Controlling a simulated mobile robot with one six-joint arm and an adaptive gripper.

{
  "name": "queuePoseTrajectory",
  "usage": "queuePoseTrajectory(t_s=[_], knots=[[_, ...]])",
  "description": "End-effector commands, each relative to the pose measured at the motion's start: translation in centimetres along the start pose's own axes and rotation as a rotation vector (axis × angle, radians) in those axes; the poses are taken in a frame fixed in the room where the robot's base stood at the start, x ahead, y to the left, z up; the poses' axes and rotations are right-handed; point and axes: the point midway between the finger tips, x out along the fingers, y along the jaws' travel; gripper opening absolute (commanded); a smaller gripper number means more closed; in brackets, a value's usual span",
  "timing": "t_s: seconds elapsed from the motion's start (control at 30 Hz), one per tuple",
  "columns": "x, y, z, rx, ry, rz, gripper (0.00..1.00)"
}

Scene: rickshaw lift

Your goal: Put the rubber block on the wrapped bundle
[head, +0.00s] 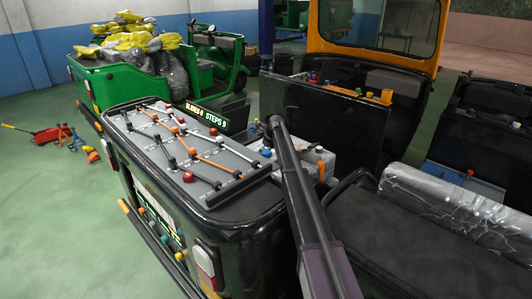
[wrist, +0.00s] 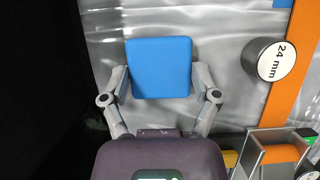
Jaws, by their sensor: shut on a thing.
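The blue rubber block (wrist: 159,68) is between the two fingers of my gripper (wrist: 160,85) in the wrist view. The fingers are shut on its left and right sides, and its broad blue face shows. In the head view my dark arm reaches up from the bottom to the middle, but the fingers and the held block cannot be made out clearly. The wrapped bundle (head: 430,200) lies at the right of the head view, long and grey in shiny clear plastic, on a black seat. My arm's end is left of and beyond it.
A grey panel with sliders (head: 185,150) tops the black vehicle body left of my arm. A grey box with an orange strap (head: 318,165) is just right of it. In the wrist view a black cylinder marked 24 mm (wrist: 277,60) stands right of the block. The black seat (head: 390,245) is bare in front.

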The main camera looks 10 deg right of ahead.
Motion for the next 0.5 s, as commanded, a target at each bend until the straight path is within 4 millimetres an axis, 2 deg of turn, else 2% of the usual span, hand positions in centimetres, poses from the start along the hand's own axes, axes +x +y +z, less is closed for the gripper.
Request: queuePoseTrajectory(t_s=[0.1, 0.13, 0.2, 0.5], knots=[[0.35, 0.01, -0.14, 0.0, 0.0, 0.0, 0.24], [0.33, 0.01, -0.13, 0.0, 0.0, 0.0, 0.82], [0.25, 0.01, -0.09, 0.0, 0.0, 0.0, 1.0], [0.25, 0.01, -0.09, 0.0, 0.0, 0.0, 1.0]])
